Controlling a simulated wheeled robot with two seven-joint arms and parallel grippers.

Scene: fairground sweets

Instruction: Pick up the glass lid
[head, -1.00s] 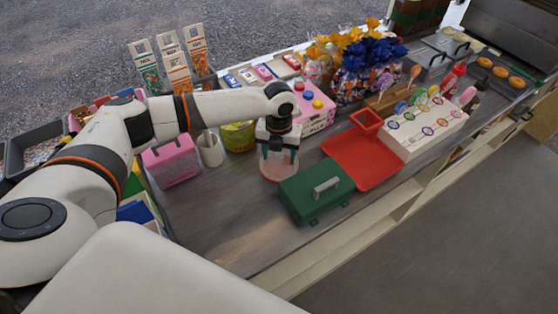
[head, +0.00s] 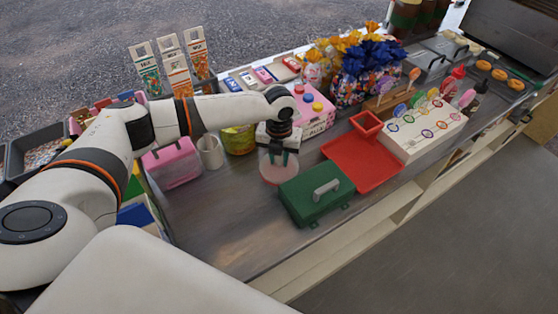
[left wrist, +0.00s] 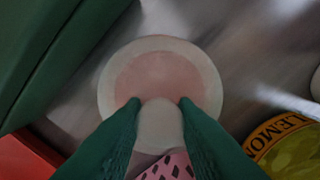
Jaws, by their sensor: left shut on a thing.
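The glass lid (head: 277,177) is a round, pale, see-through disc with a pinkish middle, on the counter just left of the green box. The left wrist view shows it from above (left wrist: 112,75), with a rounded pale knob (left wrist: 160,125) on top. My left gripper (head: 278,157) points down over it. Its two green fingers (left wrist: 158,108) are shut on the knob, one on each side. I cannot tell whether anything lies under the lid. My right gripper is not in view.
A green box (head: 315,205) with a grey handle stands close at the lid's right. A red tray (head: 362,172) lies beyond it. The counter's front left is clear.

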